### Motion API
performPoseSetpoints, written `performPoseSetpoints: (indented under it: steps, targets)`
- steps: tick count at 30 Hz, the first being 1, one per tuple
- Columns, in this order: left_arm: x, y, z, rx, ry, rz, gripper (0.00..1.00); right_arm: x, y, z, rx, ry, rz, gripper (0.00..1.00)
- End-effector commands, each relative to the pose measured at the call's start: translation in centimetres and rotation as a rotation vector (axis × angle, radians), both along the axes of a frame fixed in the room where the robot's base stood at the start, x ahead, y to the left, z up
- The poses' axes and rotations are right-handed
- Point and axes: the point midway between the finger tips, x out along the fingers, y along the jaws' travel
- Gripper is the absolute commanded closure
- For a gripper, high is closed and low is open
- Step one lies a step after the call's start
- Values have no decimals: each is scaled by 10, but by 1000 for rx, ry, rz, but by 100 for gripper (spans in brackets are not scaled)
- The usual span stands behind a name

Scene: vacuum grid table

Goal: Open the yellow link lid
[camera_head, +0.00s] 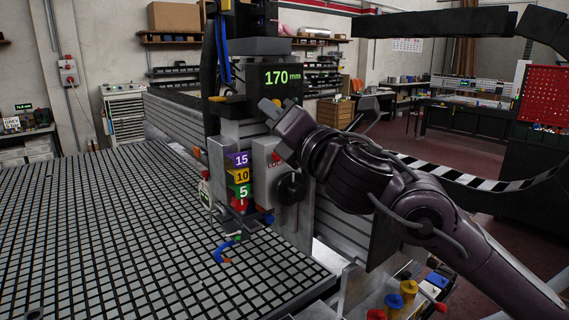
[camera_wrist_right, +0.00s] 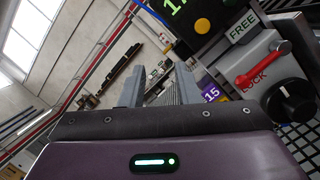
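No part is plainly marked as a link lid. The nearest yellow match is a yellow plate marked 10 (camera_head: 241,176) on the machine head, between a purple plate marked 15 (camera_head: 238,159) and a green plate marked 5 (camera_head: 239,191). My right gripper (camera_head: 318,104) is raised right of and above these plates, in front of the machine. In the right wrist view its two fingers (camera_wrist_right: 160,92) stand apart with nothing between them. The purple plate shows there (camera_wrist_right: 212,94), with only a sliver of yellow beside it. My left gripper is out of view.
A grey box with a red lever (camera_wrist_right: 262,78) and black knob (camera_head: 291,188) adjoins the plates. A display (camera_head: 281,78) reads 170 mm above. The grid table (camera_head: 110,220) is mostly clear. Yellow (camera_head: 408,288) and blue (camera_head: 394,300) cylinders stand at the lower right.

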Motion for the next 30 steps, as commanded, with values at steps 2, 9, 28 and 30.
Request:
performPoseSetpoints:
  steps: [2,9,28,30]
  targets:
    - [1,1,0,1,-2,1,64,1,1,-18,57,62,4,71]
    - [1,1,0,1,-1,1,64,0,-1,-59,208,211,-2,71]
    - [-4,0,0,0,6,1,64,-1,-5,-80,291,291,-12,71]
    - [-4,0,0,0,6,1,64,-1,-5,-80,291,291,-12,71]
